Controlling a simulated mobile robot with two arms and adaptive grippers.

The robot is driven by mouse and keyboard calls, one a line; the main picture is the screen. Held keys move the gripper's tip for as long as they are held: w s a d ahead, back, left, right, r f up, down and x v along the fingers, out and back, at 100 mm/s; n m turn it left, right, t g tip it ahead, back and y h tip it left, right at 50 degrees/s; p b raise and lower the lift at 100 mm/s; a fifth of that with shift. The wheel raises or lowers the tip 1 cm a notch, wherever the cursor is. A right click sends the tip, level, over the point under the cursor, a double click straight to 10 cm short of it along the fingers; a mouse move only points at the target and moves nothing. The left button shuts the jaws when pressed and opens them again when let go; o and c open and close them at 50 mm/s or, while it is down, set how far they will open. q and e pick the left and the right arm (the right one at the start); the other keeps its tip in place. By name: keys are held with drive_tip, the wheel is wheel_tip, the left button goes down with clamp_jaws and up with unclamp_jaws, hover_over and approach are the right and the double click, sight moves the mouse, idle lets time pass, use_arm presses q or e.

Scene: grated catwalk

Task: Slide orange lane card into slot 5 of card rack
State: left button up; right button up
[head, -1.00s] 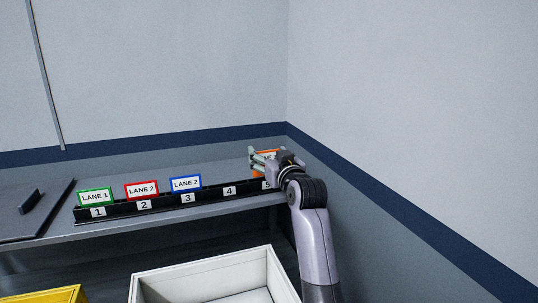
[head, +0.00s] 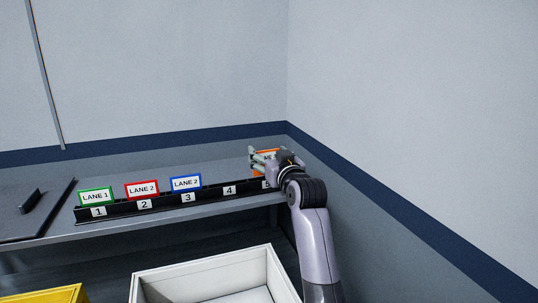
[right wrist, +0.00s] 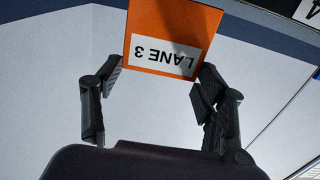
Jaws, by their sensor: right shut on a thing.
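The orange lane card (head: 272,152) is at the right end of the black card rack (head: 166,202), above the label for slot 5 (head: 266,184). In the right wrist view the orange card (right wrist: 150,30) reads LANE 3 upside down. My right gripper (head: 261,160) is shut on this card, with a finger at either side of its lower part in the wrist view (right wrist: 158,80). The gripper partly covers the card and slot 5 in the head view, so I cannot tell whether the card is seated. My left gripper is not in view.
Green (head: 95,197), red (head: 142,190) and blue (head: 186,183) cards stand in slots 1, 2 and 3. Slot 4 is empty. A white bin (head: 275,272) and a yellow bin (head: 50,295) are below the shelf. A wall is close on the right.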

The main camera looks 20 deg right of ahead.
drive_tip(key=shift+f+b, duration=0.8)
drive_tip(key=shift+f, duration=1.05)
drive_tip(key=shift+c, duration=0.2)
drive_tip(key=o, duration=1.1)
drive_tip(key=shift+o, duration=0.7)
drive_tip(key=shift+o, duration=0.8)
drive_tip(key=shift+r, duration=0.1)
